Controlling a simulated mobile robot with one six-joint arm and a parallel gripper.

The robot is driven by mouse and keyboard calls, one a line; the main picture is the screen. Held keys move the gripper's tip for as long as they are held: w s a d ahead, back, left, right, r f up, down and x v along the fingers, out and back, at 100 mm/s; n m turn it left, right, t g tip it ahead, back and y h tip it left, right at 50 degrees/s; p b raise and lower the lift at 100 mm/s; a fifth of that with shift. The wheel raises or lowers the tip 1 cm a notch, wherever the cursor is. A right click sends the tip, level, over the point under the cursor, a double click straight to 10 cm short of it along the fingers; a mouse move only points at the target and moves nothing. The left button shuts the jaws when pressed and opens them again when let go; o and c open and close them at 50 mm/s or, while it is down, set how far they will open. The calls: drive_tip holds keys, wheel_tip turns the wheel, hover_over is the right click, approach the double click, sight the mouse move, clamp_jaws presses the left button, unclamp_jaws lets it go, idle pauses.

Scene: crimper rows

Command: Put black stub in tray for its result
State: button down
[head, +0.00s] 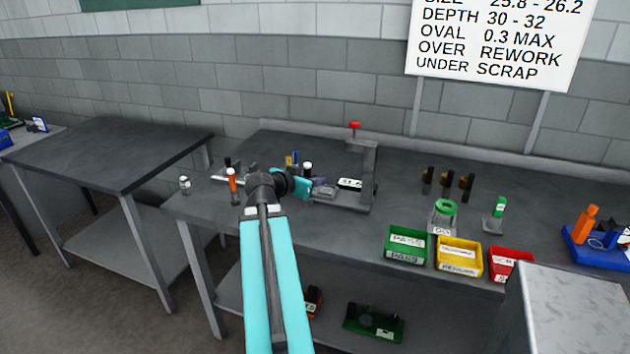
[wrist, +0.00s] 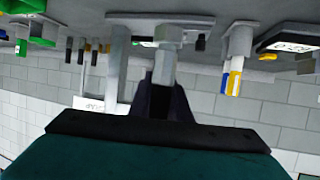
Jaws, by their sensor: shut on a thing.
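My gripper (head: 307,188) reaches in low over the bench, pointing right, beside the grey bench fixture. In the wrist view my gripper (wrist: 164,92) is shut on a light grey faceted piece (wrist: 164,66); I cannot tell whether it is loose or part of the fixture. Small dark upright pieces stand on the bench behind my wrist, one black one (head: 228,162) at the left; I cannot tell which is the black stub. A green tray (head: 404,258) marked PASS, a yellow tray (head: 459,270) and a red tray (head: 508,278) stand at the bench's front edge.
A fixture with a red-knobbed post (head: 355,127) and a small readout (head: 350,184) stands right of my gripper. An orange-topped piece (head: 232,178) is left of my wrist. Several dark upright blocks (head: 447,183) and a green ring stand (head: 445,207) are behind the trays. The left table (head: 110,150) is clear.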

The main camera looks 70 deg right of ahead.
drive_tip(key=w+a+n+t+y, duration=0.1)
drive_tip(key=w+a+n+t, duration=0.35)
drive_tip(key=w+a, duration=1.05)
drive_tip(key=w+a+n+t+y, duration=0.1)
drive_tip(key=w+a+n+t, duration=0.35)
drive_tip(key=w+a, duration=1.1)
drive_tip(key=w+a+r+n+t+y, duration=0.1)
drive_tip(key=w+a+n+t+y, duration=0.1)
drive_tip(key=w+a, duration=0.4)
drive_tip(key=w+a+r+n+t+y, duration=0.2)
drive_tip(key=w+a+n+y, duration=0.3)
drive_tip(key=a, duration=1.2)
drive_tip(key=w+a+r+n+t+y, duration=0.2)
drive_tip(key=w+a, duration=0.6)
drive_tip(key=a, duration=0.4)
drive_tip(key=shift+w+n+t+y, duration=0.4)
drive_tip(key=shift+n+t+y, duration=0.3)
drive_tip(key=shift+n+y, duration=0.5)
drive_tip(key=shift+d, duration=0.15)
